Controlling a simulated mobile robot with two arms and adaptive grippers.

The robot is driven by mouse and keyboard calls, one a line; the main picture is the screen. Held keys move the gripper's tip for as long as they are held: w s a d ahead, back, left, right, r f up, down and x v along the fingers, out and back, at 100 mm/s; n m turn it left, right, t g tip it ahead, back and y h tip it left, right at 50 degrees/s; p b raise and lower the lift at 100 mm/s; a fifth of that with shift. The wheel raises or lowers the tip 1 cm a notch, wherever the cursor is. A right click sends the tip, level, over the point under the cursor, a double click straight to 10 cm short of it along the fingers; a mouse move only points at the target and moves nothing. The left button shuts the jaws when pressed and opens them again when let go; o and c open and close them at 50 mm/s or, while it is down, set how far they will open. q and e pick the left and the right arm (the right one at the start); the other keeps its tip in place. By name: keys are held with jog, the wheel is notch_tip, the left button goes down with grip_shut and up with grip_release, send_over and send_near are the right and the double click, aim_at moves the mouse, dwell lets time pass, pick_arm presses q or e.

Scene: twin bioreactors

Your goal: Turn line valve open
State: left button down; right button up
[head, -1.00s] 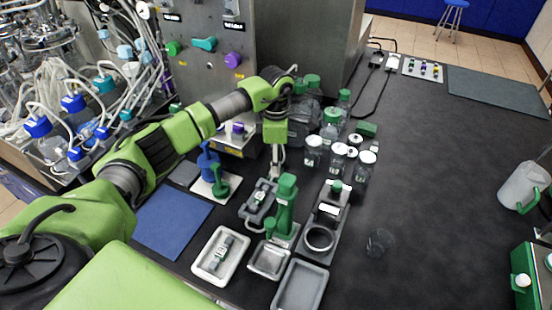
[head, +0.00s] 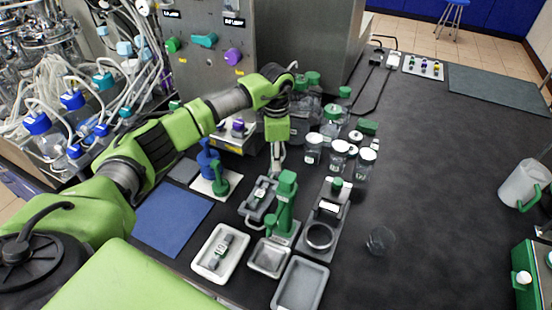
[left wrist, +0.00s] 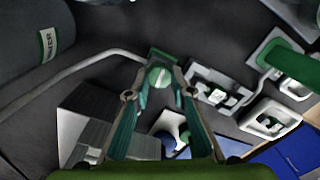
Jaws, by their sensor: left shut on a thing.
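My left gripper (head: 276,160) reaches down over the bench just behind the grey tray. In the left wrist view its fingers (left wrist: 160,92) close around a round green knob (left wrist: 159,76) with a pale mark across it. The knob sits against a darker green block (left wrist: 161,55), and a grey tube (left wrist: 90,62) runs to it from the left. This looks like the line valve, but no label on it is readable. In the head view the arm and fingers hide the knob. My right gripper is not in view.
A grey tray (head: 250,212) holding a small fitting is beside the fingers. A green upright stand (head: 285,205), a white tray (head: 197,265) and a blue mat (head: 172,222) are nearer. Jars with white lids (head: 313,137) stand to the right. The right side of the bench is mostly clear.

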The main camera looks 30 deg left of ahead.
pick_arm(q)
jog(key=n, duration=0.3)
jog(key=shift+b, duration=0.4)
jog(key=n, duration=0.9)
jog(key=shift+r+b, duration=0.1)
jog(key=shift+b, duration=0.25)
jog(key=shift+n, duration=2.2)
jog(key=c, duration=1.8)
grip_release()
